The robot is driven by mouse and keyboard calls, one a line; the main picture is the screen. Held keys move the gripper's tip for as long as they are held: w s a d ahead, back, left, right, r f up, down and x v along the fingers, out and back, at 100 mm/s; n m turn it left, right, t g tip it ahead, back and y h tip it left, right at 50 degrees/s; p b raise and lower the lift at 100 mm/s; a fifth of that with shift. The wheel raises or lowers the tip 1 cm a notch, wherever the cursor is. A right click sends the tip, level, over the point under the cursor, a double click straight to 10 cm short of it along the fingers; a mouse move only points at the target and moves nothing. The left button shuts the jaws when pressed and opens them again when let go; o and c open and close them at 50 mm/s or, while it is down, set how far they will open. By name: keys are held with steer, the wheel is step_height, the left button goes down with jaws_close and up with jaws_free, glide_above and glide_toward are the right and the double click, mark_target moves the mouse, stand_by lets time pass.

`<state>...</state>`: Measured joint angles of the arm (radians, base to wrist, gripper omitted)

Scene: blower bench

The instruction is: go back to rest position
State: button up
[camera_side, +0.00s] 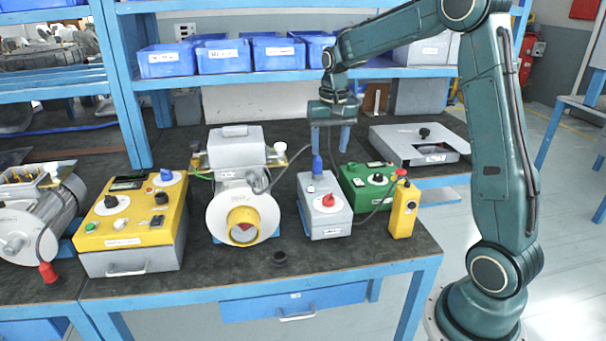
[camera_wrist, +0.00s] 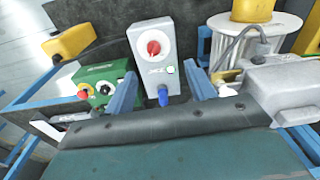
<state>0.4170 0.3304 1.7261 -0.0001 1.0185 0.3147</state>
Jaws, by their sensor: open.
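My gripper (camera_side: 331,148) hangs from the arm above the back of the bench, behind and above the grey box with a red knob (camera_side: 325,206). In the wrist view its two blue fingers stand apart with my gripper (camera_wrist: 163,74) open. The grey box (camera_wrist: 152,38) shows beyond the fingers, with a blue plug (camera_wrist: 163,95) at its near end. I see nothing held between the fingers.
A green box (camera_side: 368,186) and a yellow box with a red button (camera_side: 403,210) stand right of the grey box. A motor with a white disc (camera_side: 221,218) and a yellow control box (camera_side: 138,222) stand left. Blue bins (camera_side: 222,56) fill the shelf behind.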

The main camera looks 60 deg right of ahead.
steer(key=s+a+r+n+t, duration=0.1)
steer(key=s+a+r+n, duration=0.1)
steer(key=s+a+r, duration=0.35)
steer(key=s+a+n+t, duration=0.2)
steer(key=s+a, duration=0.4)
steer(key=s, duration=0.3)
steer(key=s+a+r+n+t, duration=0.1)
steer(key=s+a+n, duration=0.3)
steer(key=s, duration=0.5)
steer(key=a, duration=0.2)
steer(key=shift+a+t, duration=0.35)
steer(key=shift+t, duration=0.05)
